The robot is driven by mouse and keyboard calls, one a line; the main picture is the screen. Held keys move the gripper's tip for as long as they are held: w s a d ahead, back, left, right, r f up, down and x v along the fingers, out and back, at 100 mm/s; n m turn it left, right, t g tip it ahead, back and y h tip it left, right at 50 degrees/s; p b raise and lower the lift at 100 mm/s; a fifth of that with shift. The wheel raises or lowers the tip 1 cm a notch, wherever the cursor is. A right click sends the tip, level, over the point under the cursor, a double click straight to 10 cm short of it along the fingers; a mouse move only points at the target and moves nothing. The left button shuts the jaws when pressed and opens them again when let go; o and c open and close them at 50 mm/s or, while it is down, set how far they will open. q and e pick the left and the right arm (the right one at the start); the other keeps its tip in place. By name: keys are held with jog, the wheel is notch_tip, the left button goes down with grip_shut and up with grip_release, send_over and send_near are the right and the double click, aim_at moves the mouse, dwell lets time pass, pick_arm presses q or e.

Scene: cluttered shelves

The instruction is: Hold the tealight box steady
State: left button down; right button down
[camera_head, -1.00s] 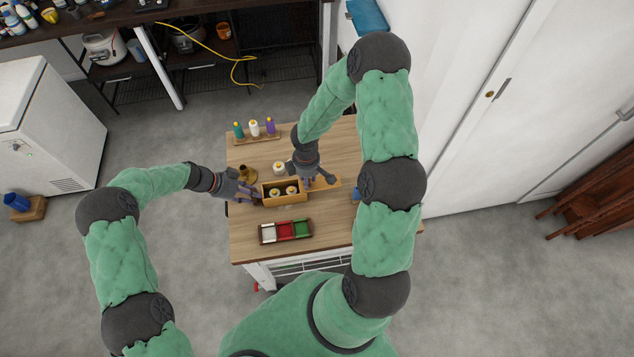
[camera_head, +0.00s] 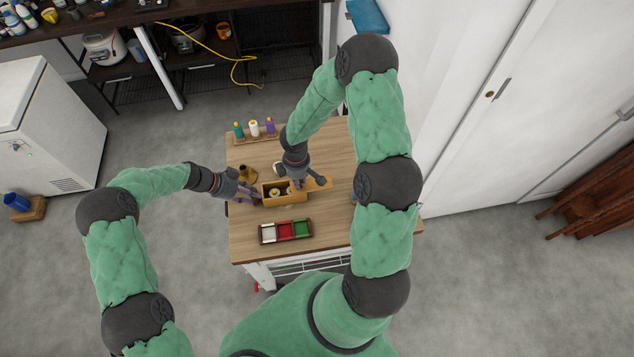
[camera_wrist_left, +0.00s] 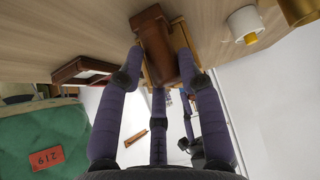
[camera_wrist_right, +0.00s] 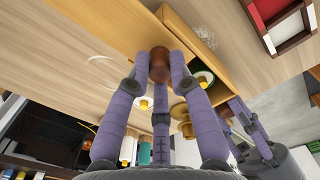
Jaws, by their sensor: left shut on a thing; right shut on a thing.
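The tealight box (camera_head: 284,201) is a tan wooden box on the table, with a white candle (camera_head: 275,192) showing inside. My left gripper (camera_wrist_left: 162,60) is shut on a dark brown handle-like block (camera_wrist_left: 153,30) at the box's left end. My right gripper (camera_wrist_right: 160,70) is shut on a brown round knob (camera_wrist_right: 159,62). The knob appears to belong to a tan lid panel (camera_head: 321,184), which reaches over the box's right part. In the right wrist view a candle (camera_wrist_right: 203,79) sits in the box. The right gripper hides part of the box in the head view.
A brass holder (camera_head: 248,173) stands behind the box's left end, and a white candle (camera_wrist_left: 245,25) stands on the table. A tray with white, red and green compartments (camera_head: 285,231) lies in front. Several bottles (camera_head: 254,128) stand at the back. The table's right side is partly hidden by my right arm.

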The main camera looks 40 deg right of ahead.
jog(key=shift+w+a, duration=0.7)
jog(key=shift+a, duration=0.5)
jog(key=shift+w+a, duration=0.65)
jog(key=shift+a, duration=0.55)
jog(key=shift+w+a, duration=0.7)
jog(key=shift+a, duration=0.5)
jog(key=shift+w+a, duration=0.25)
jog(key=shift+a, duration=0.15)
jog(key=c, duration=1)
grip_release()
jog(key=shift+c, duration=0.2)
jog(key=shift+r, duration=0.1)
notch_tip(320, 180, up, 12)
